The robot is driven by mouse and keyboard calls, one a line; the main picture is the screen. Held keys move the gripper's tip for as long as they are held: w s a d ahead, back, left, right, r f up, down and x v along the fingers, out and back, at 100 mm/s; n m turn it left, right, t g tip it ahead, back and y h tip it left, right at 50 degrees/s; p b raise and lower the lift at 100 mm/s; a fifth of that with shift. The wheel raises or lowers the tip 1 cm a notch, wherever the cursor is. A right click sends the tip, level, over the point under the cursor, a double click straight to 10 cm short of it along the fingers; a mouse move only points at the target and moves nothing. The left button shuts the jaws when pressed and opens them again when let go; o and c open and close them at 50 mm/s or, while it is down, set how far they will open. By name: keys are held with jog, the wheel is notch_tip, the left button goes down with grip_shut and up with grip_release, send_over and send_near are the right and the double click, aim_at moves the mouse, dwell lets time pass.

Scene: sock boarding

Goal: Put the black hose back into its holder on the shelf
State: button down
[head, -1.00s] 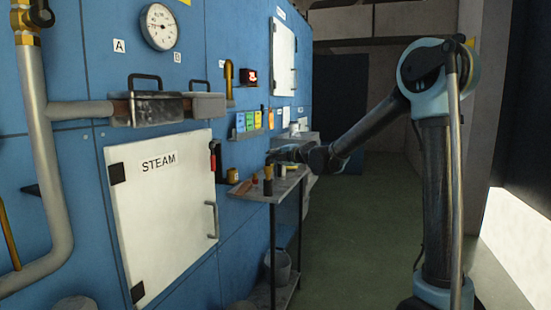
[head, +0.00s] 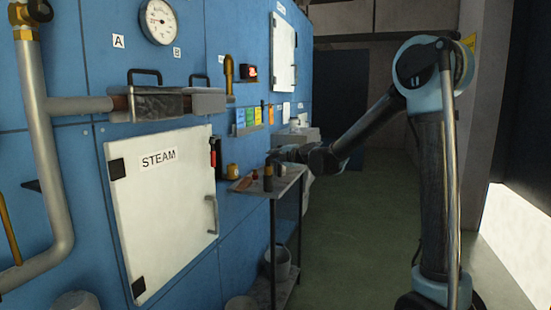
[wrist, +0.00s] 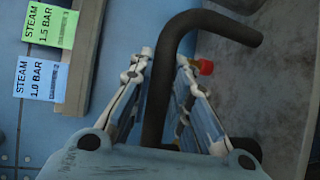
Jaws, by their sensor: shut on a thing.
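The black hose (wrist: 158,100) is a dark tube that runs up the middle of the wrist view and bends to the right at its top. My gripper (wrist: 164,62) is shut on it, with one finger on each side. In the head view my gripper (head: 277,154) is small and dark, above the narrow shelf (head: 287,184) beside the blue wall. The hose is not clearly told apart there. I cannot make out the hose's holder in either view.
Green and blue steam labels (wrist: 50,25) stand on a ledge at the left of the wrist view. A red-capped thing (wrist: 205,67) shows behind the right finger. In the head view a bucket (head: 280,262) stands below the shelf. The aisle floor (head: 350,230) is clear.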

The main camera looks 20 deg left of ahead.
jog(key=shift+f, duration=0.35)
jog(key=c, duration=1.4)
grip_release()
jog(key=shift+d, duration=0.1)
jog(key=v, duration=1.1)
jog(key=shift+s+d, duration=0.2)
jog(key=shift+d, duration=0.15)
